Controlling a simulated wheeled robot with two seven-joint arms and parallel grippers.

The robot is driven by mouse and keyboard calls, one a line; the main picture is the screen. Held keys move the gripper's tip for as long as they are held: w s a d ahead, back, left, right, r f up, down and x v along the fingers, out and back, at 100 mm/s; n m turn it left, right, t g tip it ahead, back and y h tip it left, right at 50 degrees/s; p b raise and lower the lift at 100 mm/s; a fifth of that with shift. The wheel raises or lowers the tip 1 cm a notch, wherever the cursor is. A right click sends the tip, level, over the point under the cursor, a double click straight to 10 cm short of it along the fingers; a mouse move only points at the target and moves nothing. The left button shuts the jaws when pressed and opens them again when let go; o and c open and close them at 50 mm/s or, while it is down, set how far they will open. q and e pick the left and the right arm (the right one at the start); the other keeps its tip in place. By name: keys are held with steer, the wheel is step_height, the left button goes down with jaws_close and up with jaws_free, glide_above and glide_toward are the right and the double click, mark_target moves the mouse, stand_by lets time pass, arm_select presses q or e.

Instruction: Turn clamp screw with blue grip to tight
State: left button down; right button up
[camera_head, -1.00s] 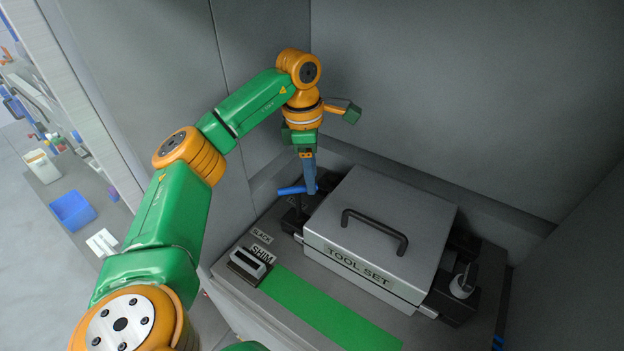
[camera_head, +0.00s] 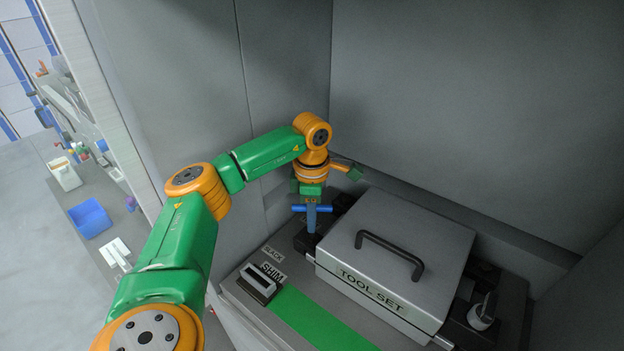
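The clamp screw's blue grip (camera_head: 298,208) is a short bar at the left rear corner of the grey tool set box (camera_head: 400,250). It lies nearly level across the picture. My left gripper (camera_head: 311,222) points straight down at the grip, with its narrow blue-grey fingers overlapping the middle of the bar. The fingers show edge-on, so the gap between them is hidden. The screw's lower part is mostly hidden behind the fingers and the box. My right gripper is out of view.
The box has a black top handle (camera_head: 390,252) and stands on a grey bench near the walls. A shim block (camera_head: 260,281) and a green strip (camera_head: 315,318) lie in front. A dark clamp with a light round part (camera_head: 481,318) sits at the box's right.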

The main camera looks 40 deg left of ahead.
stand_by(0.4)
arm_select(q)
steer(key=m+p, duration=0.1)
steer(key=m, duration=0.3)
steer(key=shift+r, duration=0.1)
steer(key=m+p, duration=0.1)
steer(key=m, duration=0.8)
steer(key=shift+m+p, duration=0.3)
steer(key=shift+m, duration=2.1)
steer(key=c, duration=0.8)
jaws_free()
